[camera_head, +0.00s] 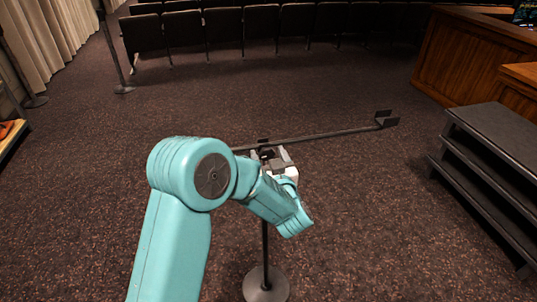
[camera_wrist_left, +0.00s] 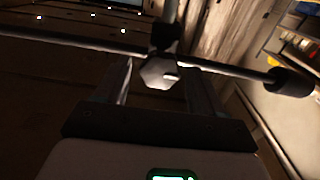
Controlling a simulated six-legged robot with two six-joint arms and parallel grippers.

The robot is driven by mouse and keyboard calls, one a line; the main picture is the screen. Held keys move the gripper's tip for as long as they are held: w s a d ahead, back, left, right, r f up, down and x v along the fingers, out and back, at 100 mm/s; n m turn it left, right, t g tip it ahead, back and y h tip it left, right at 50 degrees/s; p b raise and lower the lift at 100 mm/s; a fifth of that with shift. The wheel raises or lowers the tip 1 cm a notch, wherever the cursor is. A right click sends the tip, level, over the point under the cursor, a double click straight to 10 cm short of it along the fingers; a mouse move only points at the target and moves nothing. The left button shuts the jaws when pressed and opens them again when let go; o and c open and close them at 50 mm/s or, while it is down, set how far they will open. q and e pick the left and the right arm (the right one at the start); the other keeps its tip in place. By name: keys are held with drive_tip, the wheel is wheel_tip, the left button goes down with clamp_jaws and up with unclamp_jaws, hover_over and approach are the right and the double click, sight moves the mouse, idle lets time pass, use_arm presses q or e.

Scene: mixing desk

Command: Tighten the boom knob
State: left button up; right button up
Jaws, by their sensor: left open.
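A microphone stand has a round base (camera_head: 266,285), an upright pole (camera_head: 265,240) and a long thin boom (camera_head: 330,134) reaching right to a bracket-like end (camera_head: 386,119). The boom knob (camera_wrist_left: 158,73) is a small faceted grey piece at the joint of pole and boom. In the head view my left arm and gripper (camera_head: 271,157) cover that joint and hide the knob. In the left wrist view my left gripper (camera_wrist_left: 159,84) is open, with one finger on each side of the knob. I cannot tell whether either finger touches it. My right gripper is not in view.
A dark cylindrical end (camera_wrist_left: 291,82) sits on the boom in the left wrist view. Dark steps (camera_head: 490,150) and a wooden desk front (camera_head: 465,55) stand at right. Rows of seats (camera_head: 220,25) and a post (camera_head: 115,50) are behind. Carpet around the stand is clear.

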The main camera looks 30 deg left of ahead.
use_arm(q)
drive_tip(key=shift+c, duration=0.3)
drive_tip(key=c, duration=1)
